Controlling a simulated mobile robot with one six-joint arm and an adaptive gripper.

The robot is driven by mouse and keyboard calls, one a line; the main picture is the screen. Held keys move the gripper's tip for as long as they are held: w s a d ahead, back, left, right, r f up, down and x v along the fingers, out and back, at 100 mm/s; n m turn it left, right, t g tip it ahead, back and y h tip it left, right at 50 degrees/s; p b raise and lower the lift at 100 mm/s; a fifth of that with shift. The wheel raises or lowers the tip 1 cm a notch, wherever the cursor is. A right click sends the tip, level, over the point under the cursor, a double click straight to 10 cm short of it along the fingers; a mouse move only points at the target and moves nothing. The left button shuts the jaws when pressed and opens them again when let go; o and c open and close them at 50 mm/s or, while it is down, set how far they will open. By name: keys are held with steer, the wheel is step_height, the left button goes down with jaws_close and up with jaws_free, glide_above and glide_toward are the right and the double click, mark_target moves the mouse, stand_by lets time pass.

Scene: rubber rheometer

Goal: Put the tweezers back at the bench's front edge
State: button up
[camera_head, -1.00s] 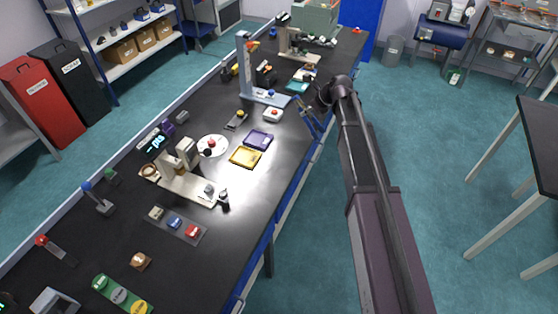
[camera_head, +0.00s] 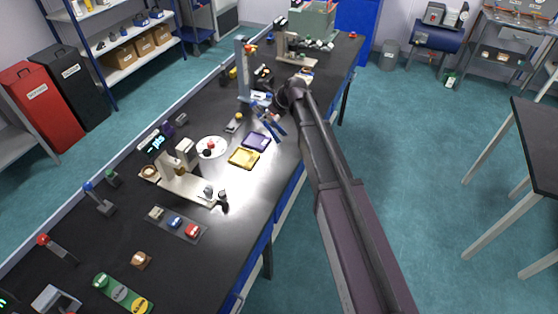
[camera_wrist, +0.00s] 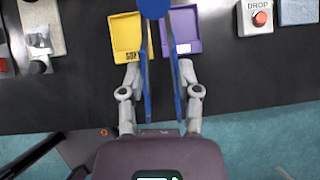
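Blue tweezers (camera_wrist: 170,50) show in the wrist view as two long blue prongs with a round blue end at the top. My gripper (camera_wrist: 160,72) has its grey fingers on both sides of the prongs and appears shut on them. The tweezers are above the bench, in front of the trays. In the head view, my gripper (camera_head: 270,122) and the blue tweezers (camera_head: 276,129) are small, just beyond the purple tray. The black bench (camera_head: 252,213) has its front edge along the right, and at the bottom in the wrist view.
A yellow tray (camera_head: 243,158) and a purple tray (camera_head: 257,141) lie below and near my gripper. Several instruments stand further back. A bare bench strip runs along the front edge.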

steer(key=shift+d, duration=0.2)
steer(key=s+d+f+n+g+h+b, duration=0.1)
steer(key=s+d+f+n+h+b, duration=0.2)
steer(key=s+f+n, duration=0.3)
steer(key=s+d+f+n+g+h+b, duration=0.1)
steer(key=s+d+f+n+h+b, duration=0.3)
steer(key=s+n, duration=0.9)
step_height(320, 180, down, 3)
steer(key=shift+s+d+r+b, duration=0.2)
steer(key=shift+s+d+b, duration=0.3)
steer(key=shift+b, duration=0.45)
steer(key=shift+w, duration=0.2)
steer(key=w+a, duration=0.1)
steer(key=w, duration=0.3)
steer(key=w+a+f+b, duration=0.1)
steer(key=w, duration=0.4)
steer(key=w+a, duration=0.1)
steer(key=w, duration=0.4)
steer(key=shift+a+f, duration=0.2)
steer(key=shift+a, duration=0.15)
